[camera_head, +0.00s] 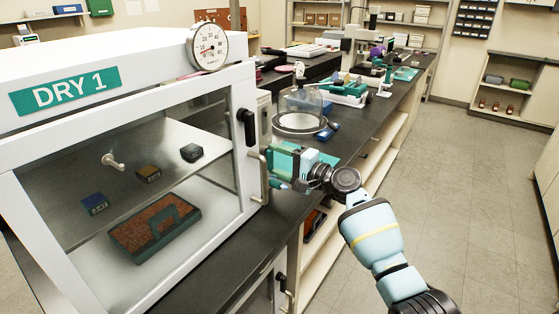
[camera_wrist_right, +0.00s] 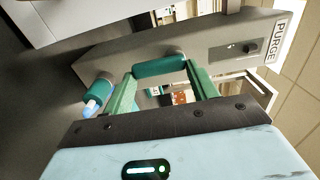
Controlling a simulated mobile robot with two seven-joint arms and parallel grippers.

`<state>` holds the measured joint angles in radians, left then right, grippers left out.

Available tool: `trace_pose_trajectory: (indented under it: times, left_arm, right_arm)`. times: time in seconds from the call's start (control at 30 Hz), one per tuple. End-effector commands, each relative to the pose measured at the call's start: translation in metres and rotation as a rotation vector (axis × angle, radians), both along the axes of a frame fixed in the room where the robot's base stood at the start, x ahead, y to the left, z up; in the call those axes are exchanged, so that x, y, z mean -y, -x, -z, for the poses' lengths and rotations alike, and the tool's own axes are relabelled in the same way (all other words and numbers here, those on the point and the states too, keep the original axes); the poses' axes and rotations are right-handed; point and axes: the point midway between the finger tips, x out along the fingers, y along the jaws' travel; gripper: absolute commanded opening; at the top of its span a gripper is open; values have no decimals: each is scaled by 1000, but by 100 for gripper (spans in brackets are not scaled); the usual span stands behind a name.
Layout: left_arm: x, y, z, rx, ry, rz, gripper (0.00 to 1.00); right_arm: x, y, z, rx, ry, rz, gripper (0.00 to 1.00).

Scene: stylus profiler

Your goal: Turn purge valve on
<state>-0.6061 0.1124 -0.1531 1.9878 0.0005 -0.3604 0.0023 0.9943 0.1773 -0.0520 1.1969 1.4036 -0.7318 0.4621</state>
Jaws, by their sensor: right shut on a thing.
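My right gripper (camera_head: 291,163) reaches in from the lower right to the front right corner of the white DRY 1 cabinet (camera_head: 110,54). In the right wrist view its two green fingers (camera_wrist_right: 162,78) are shut on a teal bar between their tips, which looks like the purge valve handle (camera_wrist_right: 160,67). The bar lies across in front of a grey panel (camera_wrist_right: 215,45) with a PURGE label (camera_wrist_right: 285,38). A teal fitting (camera_wrist_right: 97,94) with a blue and white end sits left of the fingers. In the head view the gripper hides most of the valve. My left gripper is out of view.
A pale cabinet handle (camera_head: 259,178) is close to the left of my gripper. A dial gauge (camera_head: 208,46) stands on the cabinet top. A glass bell jar (camera_head: 300,105) stands behind on the dark bench (camera_head: 345,135). The floor to the right is clear.

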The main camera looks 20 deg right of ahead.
Motion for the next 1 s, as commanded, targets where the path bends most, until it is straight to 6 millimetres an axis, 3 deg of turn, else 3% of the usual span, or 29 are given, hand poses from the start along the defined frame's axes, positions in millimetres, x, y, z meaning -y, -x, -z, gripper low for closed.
trace_pose_trajectory:
  times: [0.3, 0.33, 0.47, 0.8, 1.0]
  left_arm:
    - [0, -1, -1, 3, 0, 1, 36]
    - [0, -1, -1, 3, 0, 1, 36]
    - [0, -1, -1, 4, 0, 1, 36]
    - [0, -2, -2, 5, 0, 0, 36]
    - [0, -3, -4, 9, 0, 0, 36]
  right_arm:
    - [0, 0, 1, -5, -8, 0, 35]
    - [0, 0, 1, -5, -8, 0, 62]
    - [0, 0, 1, -4, -6, 0, 79]
    - [2, 2, 0, -2, -4, 0, 80]
    - [15, 18, 0, 0, -2, 2, 80]
